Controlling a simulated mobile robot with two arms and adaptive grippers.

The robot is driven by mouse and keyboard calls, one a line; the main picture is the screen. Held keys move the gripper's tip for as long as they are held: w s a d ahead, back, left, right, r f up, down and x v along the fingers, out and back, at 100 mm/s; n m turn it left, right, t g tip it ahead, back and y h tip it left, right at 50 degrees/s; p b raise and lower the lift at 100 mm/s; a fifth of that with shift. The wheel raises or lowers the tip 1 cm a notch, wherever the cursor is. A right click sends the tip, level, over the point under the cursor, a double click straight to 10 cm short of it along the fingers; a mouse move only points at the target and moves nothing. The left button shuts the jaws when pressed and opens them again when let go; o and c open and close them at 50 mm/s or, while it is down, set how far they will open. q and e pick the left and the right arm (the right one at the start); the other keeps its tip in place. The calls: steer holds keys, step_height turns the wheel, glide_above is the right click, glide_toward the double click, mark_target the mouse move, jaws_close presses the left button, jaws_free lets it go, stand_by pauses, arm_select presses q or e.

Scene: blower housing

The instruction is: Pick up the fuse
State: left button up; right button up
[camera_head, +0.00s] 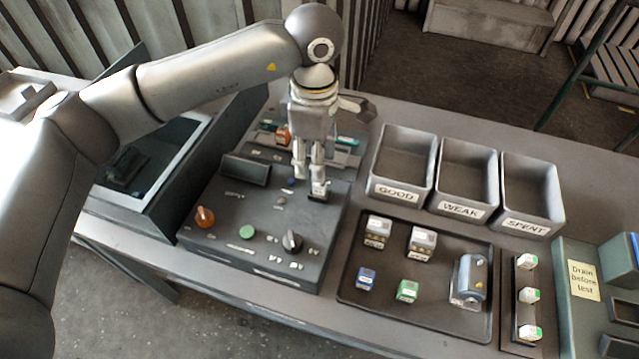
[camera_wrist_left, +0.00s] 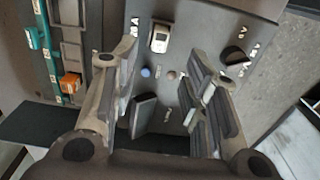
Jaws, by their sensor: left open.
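No part is clearly marked as the fuse, so I cannot tell for certain which it is. A small orange block (camera_head: 283,135) sits among teal blocks at the back of the dark control panel (camera_head: 225,262); it also shows in the left wrist view (camera_wrist_left: 71,83). Three white pieces with green ends (camera_head: 529,295) stand in a narrow rack at the right. My left gripper (camera_head: 309,180) points down over the panel, right of the orange block. In the left wrist view its fingers (camera_wrist_left: 160,75) are apart with nothing between them. A whitish part (camera_wrist_left: 160,38) on the panel lies beyond the fingertips.
The panel carries orange, green and dark knobs (camera_head: 292,241). A black tray (camera_head: 385,308) holds several small components. Bins labelled GOOD (camera_head: 403,158), WEAK (camera_head: 465,172) and SPENT (camera_head: 530,190) stand behind it, empty. A green-grey unit (camera_head: 580,260) stands at far right.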

mark_target(319, 190)
arm_select(q)
steer(key=shift+f, duration=0.65)
steer(key=shift+d+f+p, duration=0.15)
steer(key=shift+f+p, duration=0.15)
steer(key=shift+p, duration=0.2)
steer(key=f, duration=0.1)
steer(key=f+p, duration=0.1)
steer(key=f, duration=0.1)
steer(key=shift+d+f+p, duration=0.15)
steer(key=shift+d+p, duration=0.1)
steer(key=shift+p, duration=0.15)
steer(key=shift+f, duration=0.6)
steer(key=c, duration=0.9)
